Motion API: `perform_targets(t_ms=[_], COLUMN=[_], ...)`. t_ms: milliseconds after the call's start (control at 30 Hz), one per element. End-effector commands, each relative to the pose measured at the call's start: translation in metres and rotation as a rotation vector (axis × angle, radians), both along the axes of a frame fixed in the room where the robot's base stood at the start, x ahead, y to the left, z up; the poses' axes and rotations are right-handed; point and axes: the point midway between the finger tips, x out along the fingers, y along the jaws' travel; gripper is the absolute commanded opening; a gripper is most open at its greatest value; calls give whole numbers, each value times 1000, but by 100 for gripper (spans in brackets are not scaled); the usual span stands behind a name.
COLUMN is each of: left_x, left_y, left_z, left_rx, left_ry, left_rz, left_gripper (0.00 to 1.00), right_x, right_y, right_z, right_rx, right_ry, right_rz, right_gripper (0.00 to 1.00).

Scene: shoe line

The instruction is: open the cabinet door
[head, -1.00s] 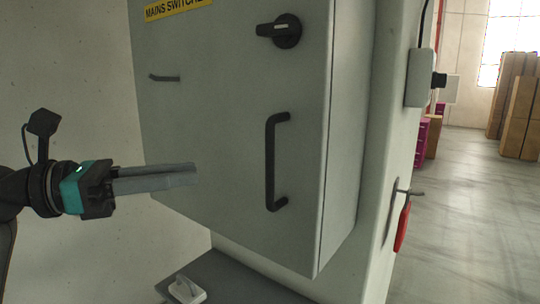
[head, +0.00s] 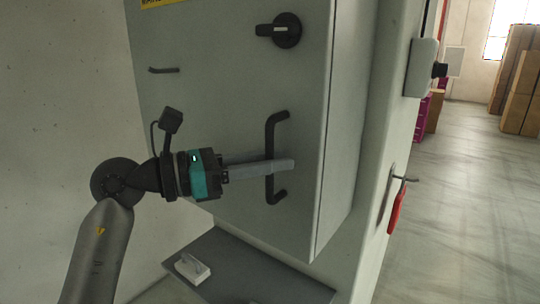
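The grey cabinet door (head: 225,90) faces me and looks closed. Its black bar handle (head: 270,134) stands upright near the door's right edge. A black rotary switch (head: 286,30) sits above it. My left gripper (head: 284,165) comes in from the left with its grey fingers level across the middle of the handle, hiding part of the bar. The fingers overlap in this view, so I cannot tell whether they are around the bar or only in front of it, or how far apart they are. My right gripper is not in view.
A grey shelf (head: 235,275) with a small white object (head: 192,267) lies below the cabinet. A red item (head: 396,212) hangs from a hook on the right side of the machine. The floor (head: 470,190) at the right is clear, with brown boxes (head: 515,80) far back.

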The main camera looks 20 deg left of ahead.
Motion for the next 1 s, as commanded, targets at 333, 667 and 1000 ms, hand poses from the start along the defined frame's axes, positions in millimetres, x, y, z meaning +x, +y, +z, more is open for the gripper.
perform_targets(t_ms=[333, 667, 1000], left_x=[0, 0, 0], left_y=[0, 0, 0], left_z=[0, 0, 0], left_rx=[0, 0, 0], left_ry=[0, 0, 0], left_rz=[0, 0, 0], left_gripper=[12, 0, 0], right_x=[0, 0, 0], right_y=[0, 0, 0], right_z=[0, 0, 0], right_rx=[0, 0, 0], right_ry=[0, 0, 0], right_rz=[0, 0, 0], right_gripper=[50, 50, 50])
